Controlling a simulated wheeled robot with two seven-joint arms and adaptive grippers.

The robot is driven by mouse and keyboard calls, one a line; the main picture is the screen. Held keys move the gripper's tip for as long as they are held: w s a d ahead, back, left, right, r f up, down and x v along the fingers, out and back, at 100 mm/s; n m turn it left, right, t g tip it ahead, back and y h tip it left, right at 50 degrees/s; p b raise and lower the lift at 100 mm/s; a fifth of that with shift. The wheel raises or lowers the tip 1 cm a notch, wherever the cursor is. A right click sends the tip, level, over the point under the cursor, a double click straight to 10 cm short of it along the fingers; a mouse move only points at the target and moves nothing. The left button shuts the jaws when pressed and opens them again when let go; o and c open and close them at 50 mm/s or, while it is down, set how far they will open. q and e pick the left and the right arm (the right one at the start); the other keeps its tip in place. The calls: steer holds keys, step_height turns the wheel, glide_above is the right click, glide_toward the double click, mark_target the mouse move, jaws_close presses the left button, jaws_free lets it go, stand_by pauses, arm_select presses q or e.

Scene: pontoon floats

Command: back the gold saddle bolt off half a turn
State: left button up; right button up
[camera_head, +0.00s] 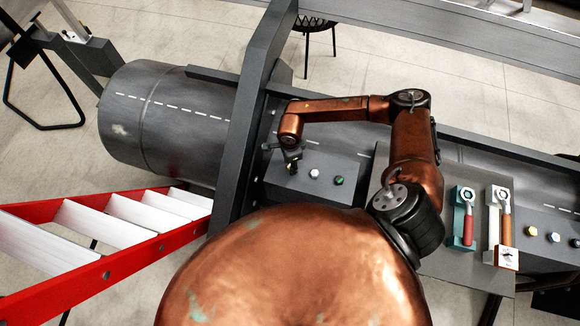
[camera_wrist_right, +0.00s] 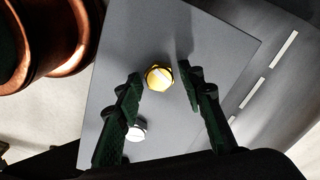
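The gold saddle bolt (camera_wrist_right: 159,77) has a hex head and stands on a grey plate (camera_wrist_right: 215,45) in the right wrist view. My right gripper (camera_wrist_right: 162,84) is open, with one dark finger on each side of the bolt. No contact shows, and I cannot tell how far the fingertips are above the plate. In the head view my right gripper (camera_head: 291,160) is over the left end of a grey block (camera_head: 325,193) and hides most of what is under it. A white bolt (camera_head: 314,173) and a green bolt (camera_head: 339,180) are to its right. My left gripper is not in view.
A red-handled wrench (camera_head: 468,226) and an orange-handled wrench (camera_head: 505,213) sit in holders at right. Another yellowish bolt (camera_head: 530,231) is beyond them. A dark upright beam (camera_head: 254,100) stands close left of my gripper. A red ladder (camera_head: 110,270) is at lower left.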

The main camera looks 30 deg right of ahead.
steer(key=shift+r, duration=0.15)
steer(key=shift+r+p, duration=1.95)
steer(key=shift+r, duration=0.95)
step_height(320, 180, up, 12)
steer(key=shift+f, duration=0.1)
